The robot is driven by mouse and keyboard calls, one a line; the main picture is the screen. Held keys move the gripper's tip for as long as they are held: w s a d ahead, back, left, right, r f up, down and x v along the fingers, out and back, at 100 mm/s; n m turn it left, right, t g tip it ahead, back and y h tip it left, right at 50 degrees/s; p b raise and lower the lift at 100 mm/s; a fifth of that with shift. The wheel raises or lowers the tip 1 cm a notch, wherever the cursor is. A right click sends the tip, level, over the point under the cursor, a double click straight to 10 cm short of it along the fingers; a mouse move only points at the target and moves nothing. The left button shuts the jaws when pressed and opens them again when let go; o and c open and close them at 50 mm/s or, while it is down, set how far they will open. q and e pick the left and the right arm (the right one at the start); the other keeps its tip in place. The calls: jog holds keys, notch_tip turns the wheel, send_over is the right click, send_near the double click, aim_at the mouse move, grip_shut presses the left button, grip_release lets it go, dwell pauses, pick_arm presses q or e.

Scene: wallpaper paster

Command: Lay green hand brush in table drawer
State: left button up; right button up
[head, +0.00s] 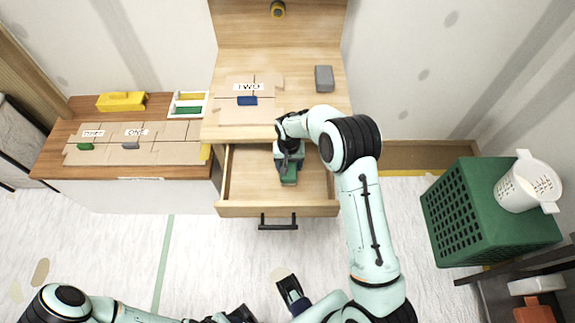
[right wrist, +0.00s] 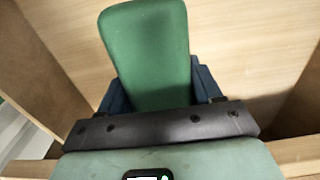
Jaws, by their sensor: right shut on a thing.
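The table drawer (head: 245,180) is pulled open below the wooden table top, with its black handle at the front. My right gripper (head: 288,173) reaches down over the drawer and is shut on the green hand brush (head: 289,180). In the right wrist view the green brush (right wrist: 146,55) sticks out between the blue fingers, with the pale wooden drawer floor behind it. I cannot tell whether the brush touches that floor. My left gripper (head: 290,291) seems to be low in the head view, away from the drawer; its jaws are unclear.
On the table top lie cardboard sheets marked TWO (head: 247,87) with a blue item (head: 247,101), and a grey block (head: 324,78). A lower cabinet at left holds more cardboard (head: 170,130) and a yellow item (head: 121,101). A green crate (head: 470,215) stands right. The drawer's left part is clear.

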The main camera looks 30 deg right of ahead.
jog(key=shift+a+f, duration=0.3)
jog(key=shift+f, duration=0.15)
jog(key=shift+f, duration=0.2)
jog(key=o, duration=1.1)
jog(key=shift+r, duration=0.55)
notch_tip(320, 180, up, 11)
jog(key=shift+r+p, duration=0.2)
jog(key=shift+p, duration=0.2)
